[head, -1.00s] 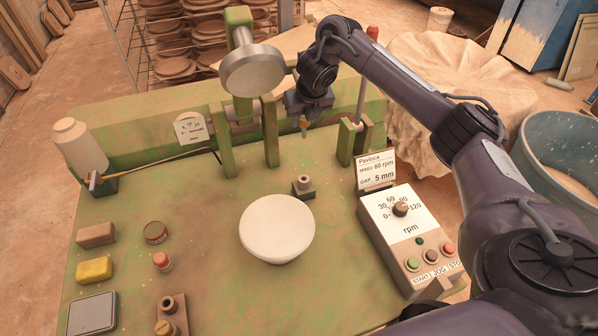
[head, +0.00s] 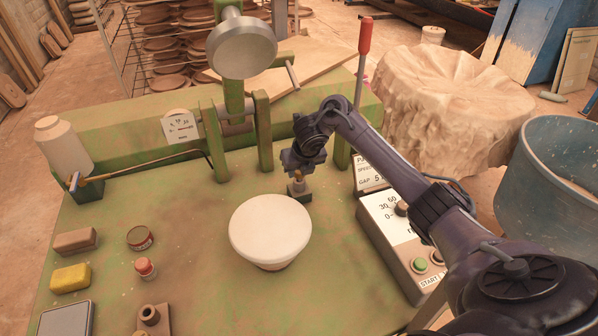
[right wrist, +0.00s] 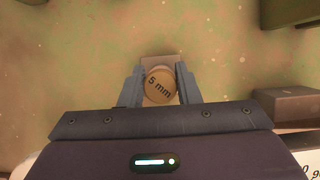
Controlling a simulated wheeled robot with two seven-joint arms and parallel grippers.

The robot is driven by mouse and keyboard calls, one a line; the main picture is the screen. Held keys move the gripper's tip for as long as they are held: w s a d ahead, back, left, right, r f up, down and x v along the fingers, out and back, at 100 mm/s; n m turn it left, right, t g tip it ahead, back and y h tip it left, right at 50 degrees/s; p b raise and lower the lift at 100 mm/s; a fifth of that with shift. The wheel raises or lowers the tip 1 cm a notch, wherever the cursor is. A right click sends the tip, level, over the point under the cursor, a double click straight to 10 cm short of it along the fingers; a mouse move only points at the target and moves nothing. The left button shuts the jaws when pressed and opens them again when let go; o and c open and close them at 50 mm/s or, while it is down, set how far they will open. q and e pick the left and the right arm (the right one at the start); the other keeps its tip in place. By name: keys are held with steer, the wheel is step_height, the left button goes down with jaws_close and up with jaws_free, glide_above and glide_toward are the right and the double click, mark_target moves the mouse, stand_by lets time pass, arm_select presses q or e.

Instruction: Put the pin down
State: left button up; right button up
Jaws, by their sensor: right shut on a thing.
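My right gripper (head: 298,172) is shut on a brass pin. The pin's round top, marked "5 mm", shows between the two fingers in the right wrist view (right wrist: 160,86). In the head view the pin (head: 298,177) points down at the small grey socket block (head: 300,191) behind the white bowl-shaped piece (head: 270,229). Its lower end meets or overlaps the top of the block; I cannot tell how far it is inside. An edge of the block also shows beyond the pin in the right wrist view (right wrist: 160,62). My left gripper is not in view.
A second socket block (head: 152,318) stands at the front left. The control box (head: 400,245) is to the right, partly behind my right arm. Green posts (head: 264,135) and a round press head (head: 241,48) stand behind.

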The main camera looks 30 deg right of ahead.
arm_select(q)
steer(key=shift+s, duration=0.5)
arm_select(e)
steer(key=shift+f, duration=0.15)
steer(key=o, duration=1)
steer(key=shift+s+a+r, duration=0.1)
steer(key=shift+s+r, duration=0.1)
steer(key=shift+r, duration=0.35)
arm_select(q)
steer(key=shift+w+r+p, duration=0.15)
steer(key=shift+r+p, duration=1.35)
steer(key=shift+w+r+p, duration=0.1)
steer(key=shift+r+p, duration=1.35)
steer(key=shift+p, duration=0.05)
arm_select(e)
steer(key=v, duration=1.1)
steer(key=shift+f, duration=0.1)
